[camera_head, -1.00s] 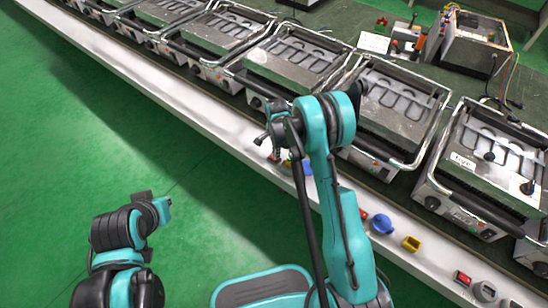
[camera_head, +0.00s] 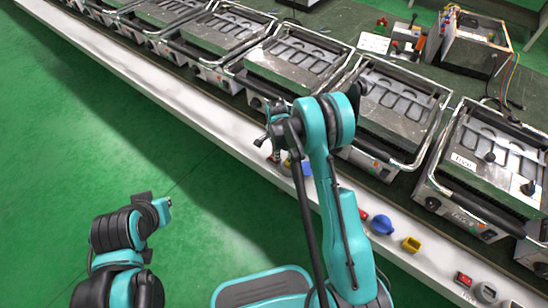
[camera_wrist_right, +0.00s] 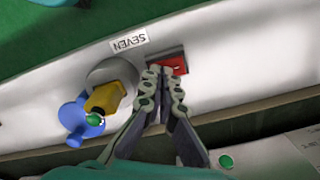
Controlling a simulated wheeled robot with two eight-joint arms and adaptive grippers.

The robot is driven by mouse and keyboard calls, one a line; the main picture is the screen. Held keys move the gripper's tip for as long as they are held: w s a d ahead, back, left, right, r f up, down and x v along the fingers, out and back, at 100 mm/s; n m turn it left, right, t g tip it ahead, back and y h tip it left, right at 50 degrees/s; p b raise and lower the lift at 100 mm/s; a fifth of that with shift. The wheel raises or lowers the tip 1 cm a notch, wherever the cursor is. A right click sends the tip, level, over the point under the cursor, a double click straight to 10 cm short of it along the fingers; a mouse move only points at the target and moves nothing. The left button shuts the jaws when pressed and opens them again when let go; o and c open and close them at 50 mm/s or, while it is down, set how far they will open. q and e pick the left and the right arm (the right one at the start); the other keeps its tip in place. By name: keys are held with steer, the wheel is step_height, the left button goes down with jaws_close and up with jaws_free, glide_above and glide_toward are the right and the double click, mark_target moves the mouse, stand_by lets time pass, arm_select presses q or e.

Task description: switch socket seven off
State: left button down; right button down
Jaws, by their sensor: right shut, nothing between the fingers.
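In the right wrist view, a red switch (camera_wrist_right: 179,69) in a dark frame sits on the white panel beside the label SEVEN (camera_wrist_right: 128,40). Left of it is the socket, a grey round base (camera_wrist_right: 108,70) with a yellow plug part (camera_wrist_right: 104,98) and a blue cap (camera_wrist_right: 75,120). My right gripper (camera_wrist_right: 163,74) is shut and empty, its tips over the switch and hiding part of it. I cannot tell whether they touch it. In the head view this gripper (camera_head: 274,145) is above the white ledge. My left arm is at lower left; its fingers are not seen.
A row of metal grills (camera_head: 395,100) with bar handles stands behind the white ledge (camera_head: 215,120). More parts sit on the ledge at right, including a blue cap (camera_head: 382,225), a yellow part (camera_head: 411,244) and a red switch (camera_head: 463,279). Open green floor lies at left.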

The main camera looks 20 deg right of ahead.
steer(key=shift+r+p, duration=1.65)
steer(key=shift+r, duration=1.65)
steer(key=shift+s+f, duration=0.1)
